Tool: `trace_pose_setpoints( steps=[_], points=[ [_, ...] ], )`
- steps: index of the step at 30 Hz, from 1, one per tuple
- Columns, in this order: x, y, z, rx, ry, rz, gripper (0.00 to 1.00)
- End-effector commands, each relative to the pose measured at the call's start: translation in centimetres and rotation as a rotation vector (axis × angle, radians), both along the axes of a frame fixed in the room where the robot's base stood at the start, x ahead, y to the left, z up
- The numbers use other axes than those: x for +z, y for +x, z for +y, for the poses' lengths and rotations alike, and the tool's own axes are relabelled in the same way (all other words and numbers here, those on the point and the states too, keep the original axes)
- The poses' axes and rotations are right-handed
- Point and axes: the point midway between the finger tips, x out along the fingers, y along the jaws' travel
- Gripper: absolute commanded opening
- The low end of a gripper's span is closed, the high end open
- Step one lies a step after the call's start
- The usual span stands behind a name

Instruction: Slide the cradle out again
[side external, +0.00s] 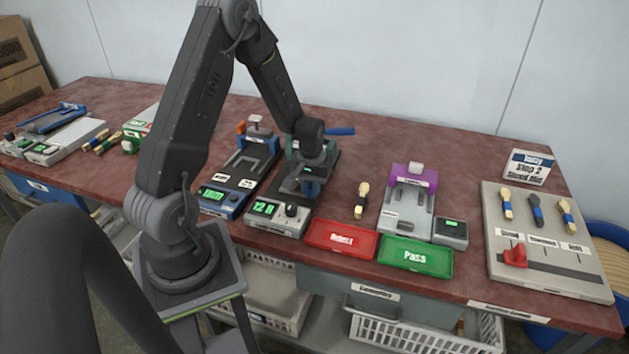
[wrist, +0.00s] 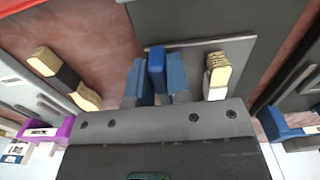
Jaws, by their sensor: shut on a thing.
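My gripper (wrist: 156,82) is shut on a small upright blue block (wrist: 156,62), which looks like the cradle's grip. In the side view my gripper (side external: 311,190) is low over the front of a dark press with a green-lit readout box (side external: 276,213). The rest of the cradle is mostly hidden by my wrist in the side view. In the wrist view a dark grey plate (wrist: 205,58) lies around the block. A pale wooden piece (wrist: 217,76) shows just right of my fingers; I cannot tell how it is seated.
A banded wooden piece (side external: 361,200) lies loose on the table right of my gripper. A red Reject tray (side external: 342,240) and a green Pass tray (side external: 415,257) sit in front. A purple-backed fixture (side external: 408,200) stands right, a blue device (side external: 240,178) left. A blue lever (side external: 341,131) projects behind.

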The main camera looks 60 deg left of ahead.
Motion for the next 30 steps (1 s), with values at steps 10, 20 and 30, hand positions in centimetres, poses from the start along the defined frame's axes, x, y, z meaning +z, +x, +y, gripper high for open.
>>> trace_pose_setpoints(
  steps=[10,20,30],
  points=[
    [0.1,0.1,0.0,0.000,0.000,0.000,0.28],
    [0.0,0.0,0.0,0.000,0.000,0.000,0.43],
    [3.6,0.1,0.1,0.000,0.004,-0.006,0.43]
  ],
)
